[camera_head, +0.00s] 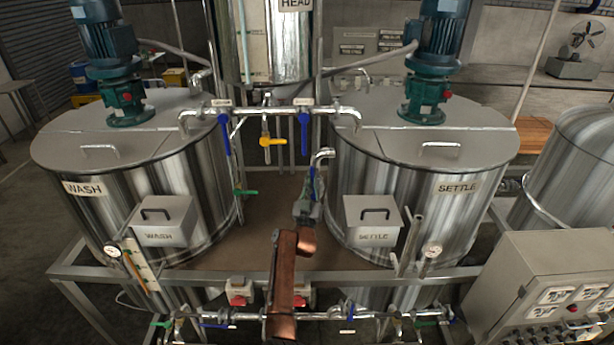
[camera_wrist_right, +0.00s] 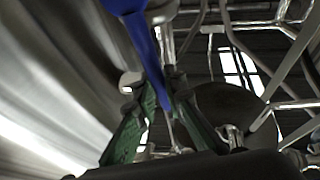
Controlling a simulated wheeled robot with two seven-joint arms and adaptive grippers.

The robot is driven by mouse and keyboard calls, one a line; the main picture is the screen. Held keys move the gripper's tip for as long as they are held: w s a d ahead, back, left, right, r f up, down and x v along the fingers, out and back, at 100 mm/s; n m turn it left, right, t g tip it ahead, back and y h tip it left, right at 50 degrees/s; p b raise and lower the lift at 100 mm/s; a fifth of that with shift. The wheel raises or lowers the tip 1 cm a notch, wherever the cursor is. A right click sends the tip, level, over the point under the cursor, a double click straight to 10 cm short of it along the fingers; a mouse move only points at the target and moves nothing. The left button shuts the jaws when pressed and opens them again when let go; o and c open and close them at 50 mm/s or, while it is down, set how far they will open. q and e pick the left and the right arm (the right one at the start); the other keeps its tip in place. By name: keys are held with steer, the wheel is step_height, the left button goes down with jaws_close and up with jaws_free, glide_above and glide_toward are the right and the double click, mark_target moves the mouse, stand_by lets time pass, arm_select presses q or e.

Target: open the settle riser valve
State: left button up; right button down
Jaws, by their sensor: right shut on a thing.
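My right arm reaches up the middle of the head view, and its gripper (camera_head: 311,192) is at a blue lever handle (camera_head: 313,178) below a bent silver pipe end, beside the SETTLE tank (camera_head: 455,215). In the right wrist view the gripper's green-padded fingers (camera_wrist_right: 165,112) are shut on the blue lever handle (camera_wrist_right: 150,60), which runs down from the top between them. The handle's valve body is mostly hidden, and I cannot read a tag for it. My left gripper is not in view.
Two more blue levers (camera_head: 225,133) (camera_head: 304,133) hang from the upper cross pipe, with a yellow lever (camera_head: 272,141) between them. The WASH tank (camera_head: 105,195) stands left. A grey control box (camera_head: 545,285) stands right. Low pipes with valves (camera_head: 345,312) cross the front.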

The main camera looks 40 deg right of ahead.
steer(key=shift+s+d+f, duration=0.1)
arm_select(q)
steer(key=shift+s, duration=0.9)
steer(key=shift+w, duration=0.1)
arm_select(e)
steer(key=c, duration=2)
jaws_free()
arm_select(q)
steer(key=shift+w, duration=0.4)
arm_select(e)
steer(key=shift+o, duration=0.2)
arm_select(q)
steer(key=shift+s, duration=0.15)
arm_select(e)
steer(key=v, duration=0.7)
steer(key=shift+s, duration=0.1)
